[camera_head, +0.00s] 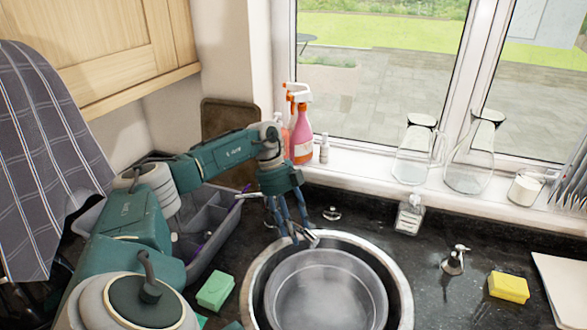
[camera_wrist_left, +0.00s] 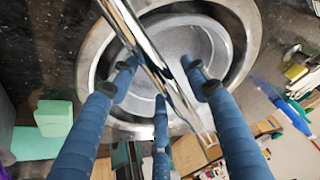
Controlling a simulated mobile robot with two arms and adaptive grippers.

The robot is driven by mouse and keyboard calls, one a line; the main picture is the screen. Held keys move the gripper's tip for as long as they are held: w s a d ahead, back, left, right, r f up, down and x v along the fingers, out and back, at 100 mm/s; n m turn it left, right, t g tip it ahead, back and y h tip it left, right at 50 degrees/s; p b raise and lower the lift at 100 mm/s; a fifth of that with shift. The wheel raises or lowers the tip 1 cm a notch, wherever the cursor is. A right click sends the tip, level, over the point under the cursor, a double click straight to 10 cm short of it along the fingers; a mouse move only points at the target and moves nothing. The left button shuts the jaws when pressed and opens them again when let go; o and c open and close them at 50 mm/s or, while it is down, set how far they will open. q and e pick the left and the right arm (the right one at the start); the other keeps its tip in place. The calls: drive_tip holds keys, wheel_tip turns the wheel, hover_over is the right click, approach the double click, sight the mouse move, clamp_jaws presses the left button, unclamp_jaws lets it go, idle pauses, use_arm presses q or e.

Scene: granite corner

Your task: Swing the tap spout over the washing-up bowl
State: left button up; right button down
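The chrome tap spout (camera_wrist_left: 160,72) runs diagonally across the left wrist view, passing between the blue fingers of my left gripper (camera_wrist_left: 160,85). The fingers are spread, with gaps to the spout; I cannot tell if any touches it. In the head view, the gripper (camera_head: 292,230) points down at the back left rim of the sink. It hides most of the tap there; a short chrome piece, seemingly the spout (camera_head: 313,239), shows beside the fingertips. The grey round washing-up bowl (camera_head: 325,295) sits in the round steel sink (camera_head: 402,285). My right gripper is not seen.
A grey compartment rack (camera_head: 208,222) and a green sponge (camera_head: 215,291) lie left of the sink. Spray bottles (camera_head: 301,125) and glass jugs (camera_head: 415,150) stand on the windowsill.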

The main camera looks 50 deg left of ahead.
use_arm(q)
drive_tip(key=shift+r, duration=0.1)
drive_tip(key=v, duration=1.1)
drive_tip(key=shift+a+r, duration=0.2)
drive_tip(key=shift+r, duration=0.15)
